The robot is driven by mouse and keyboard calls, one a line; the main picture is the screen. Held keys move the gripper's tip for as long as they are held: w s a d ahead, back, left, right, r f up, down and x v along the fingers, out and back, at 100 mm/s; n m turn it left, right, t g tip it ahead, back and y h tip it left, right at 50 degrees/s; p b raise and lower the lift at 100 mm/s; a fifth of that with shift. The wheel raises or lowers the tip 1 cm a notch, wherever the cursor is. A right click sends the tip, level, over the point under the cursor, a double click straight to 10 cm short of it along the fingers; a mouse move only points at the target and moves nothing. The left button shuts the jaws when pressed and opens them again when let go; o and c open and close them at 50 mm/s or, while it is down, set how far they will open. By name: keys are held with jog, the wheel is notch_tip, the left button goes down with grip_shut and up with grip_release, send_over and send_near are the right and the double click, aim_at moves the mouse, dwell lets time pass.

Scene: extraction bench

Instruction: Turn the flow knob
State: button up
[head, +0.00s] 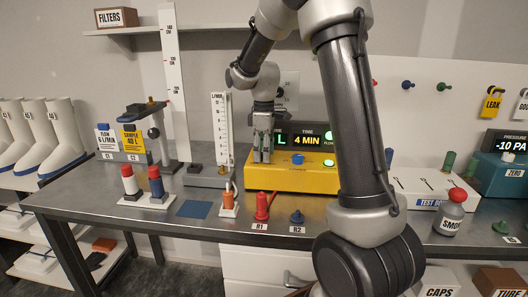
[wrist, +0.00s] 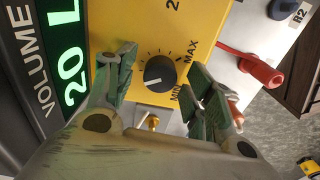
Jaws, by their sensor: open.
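The flow knob (wrist: 159,71) is a round black dial on the yellow face of the pump box. Its white pointer line points to the left and slightly down in the wrist view, away from the MIN and MAX labels at the right. My gripper (wrist: 158,64) is open, with one green-padded finger on each side of the knob and a gap to it on both sides. In the head view my gripper (head: 262,156) points down in front of the yellow pump box (head: 305,179), and the knob is hidden there.
A display (wrist: 70,80) reads 20 L beside the knob; the head view shows 4 MIN (head: 316,139). A brass fitting (wrist: 153,122) sits near the knob. A red fitting (head: 263,206) and blue fitting (head: 297,216) stand in front, and a flow tube (head: 222,130) stands left.

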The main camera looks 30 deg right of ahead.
jog(key=c, duration=1)
jog(key=shift+m, duration=0.3)
jog(key=m, duration=0.4)
jog(key=shift+m, duration=0.4)
jog(key=m, duration=1)
jog(key=shift+m, duration=0.4)
jog(key=m, duration=0.5)
jog(key=shift+r, duration=0.1)
jog(key=shift+m, duration=0.4)
